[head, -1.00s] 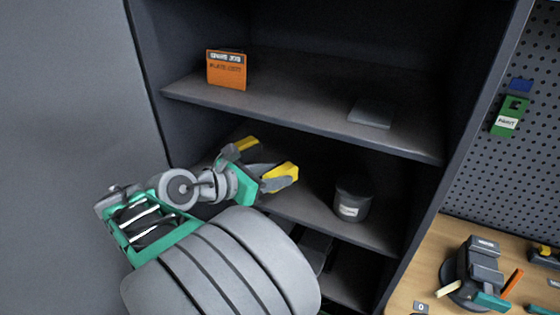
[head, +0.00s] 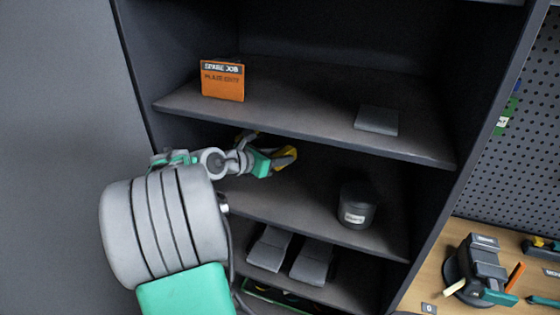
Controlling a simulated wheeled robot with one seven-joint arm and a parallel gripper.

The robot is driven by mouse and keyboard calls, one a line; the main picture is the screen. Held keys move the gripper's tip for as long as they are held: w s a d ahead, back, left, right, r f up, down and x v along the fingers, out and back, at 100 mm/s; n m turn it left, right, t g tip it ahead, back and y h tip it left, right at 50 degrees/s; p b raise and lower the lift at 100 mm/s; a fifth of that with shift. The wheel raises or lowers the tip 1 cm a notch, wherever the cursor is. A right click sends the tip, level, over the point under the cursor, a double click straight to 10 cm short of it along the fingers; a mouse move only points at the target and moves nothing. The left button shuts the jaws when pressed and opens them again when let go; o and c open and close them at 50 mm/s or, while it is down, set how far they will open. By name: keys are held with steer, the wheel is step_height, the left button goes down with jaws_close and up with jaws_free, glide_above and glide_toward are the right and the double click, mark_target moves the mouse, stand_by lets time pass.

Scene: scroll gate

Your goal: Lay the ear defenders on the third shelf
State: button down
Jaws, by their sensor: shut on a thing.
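My gripper (head: 272,157) is inside the cabinet, in the bay under the shelf with the orange card. It is shut on a yellow-and-grey thing, which I take to be the ear defenders (head: 286,157). Their shape is partly hidden by the gripper and shadow. They are left of the dark pot and appear above the shelf (head: 300,212) that bears it; I cannot tell whether they touch it. Which shelf counts as third is not marked in view.
The dark labelled pot (head: 357,206) stands on the right of that shelf. The shelf above (head: 300,108) bears an orange card (head: 222,81) and a flat grey block (head: 377,120). Grey blocks (head: 312,262) lie on the shelf below. A wooden bench (head: 455,240) is at right.

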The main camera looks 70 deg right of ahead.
steer(key=shift+s+d+r, duration=0.1)
steer(key=shift+d, duration=0.4)
steer(key=shift+f+p, duration=0.55)
steer(key=shift+f, duration=1.25)
steer(key=shift+f, duration=0.1)
steer(key=c, duration=0.8)
jaws_free()
steer(key=shift+c, duration=0.2)
steer(key=b+v, duration=0.2)
steer(key=v, duration=1)
